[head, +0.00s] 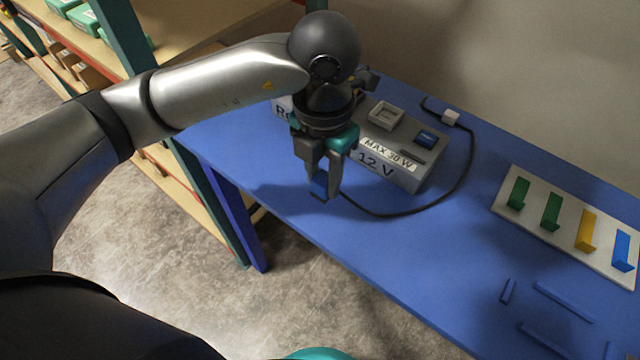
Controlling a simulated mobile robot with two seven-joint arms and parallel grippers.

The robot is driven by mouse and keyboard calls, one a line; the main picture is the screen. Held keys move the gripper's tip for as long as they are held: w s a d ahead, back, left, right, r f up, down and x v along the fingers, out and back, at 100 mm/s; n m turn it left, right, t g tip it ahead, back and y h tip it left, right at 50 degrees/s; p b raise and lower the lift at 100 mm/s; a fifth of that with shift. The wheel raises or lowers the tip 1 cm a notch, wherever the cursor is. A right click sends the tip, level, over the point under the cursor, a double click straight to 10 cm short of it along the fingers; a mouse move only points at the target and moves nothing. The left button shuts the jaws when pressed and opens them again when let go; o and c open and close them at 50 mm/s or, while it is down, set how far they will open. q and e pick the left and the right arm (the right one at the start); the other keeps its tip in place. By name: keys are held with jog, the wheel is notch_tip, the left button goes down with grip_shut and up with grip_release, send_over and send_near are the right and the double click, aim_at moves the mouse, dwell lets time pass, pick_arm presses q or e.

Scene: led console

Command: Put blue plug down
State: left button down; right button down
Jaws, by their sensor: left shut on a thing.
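My left gripper (324,190) comes in from the left and points down over the front edge of the blue table (370,235). It is shut on the blue plug (319,186), a small blue piece mostly covered by the fingers. I cannot tell whether the plug touches the table. My right gripper is not in view.
A grey box (404,178) marked "12 V" and "MAX 30 W" stands just behind the gripper. A white board (510,211) with green, yellow and blue upright pieces lies at right. Thin blue strips (563,302) lie in front of it. The table's middle is mostly clear.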

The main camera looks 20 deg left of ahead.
aim_at(323, 194)
pick_arm(q)
jog(key=shift+f+b, duration=0.3)
jog(key=shift+f, duration=1.9)
jog(key=shift+f, duration=0.25)
jog(key=c, duration=0.5)
grip_release()
jog(key=shift+r, duration=0.1)
jog(key=shift+c, duration=0.2)
jog(key=shift+r, duration=0.2)
notch_tip(323, 194, up, 12)
jog(key=shift+f+p, duration=0.1)
jog(key=shift+p, duration=0.8)
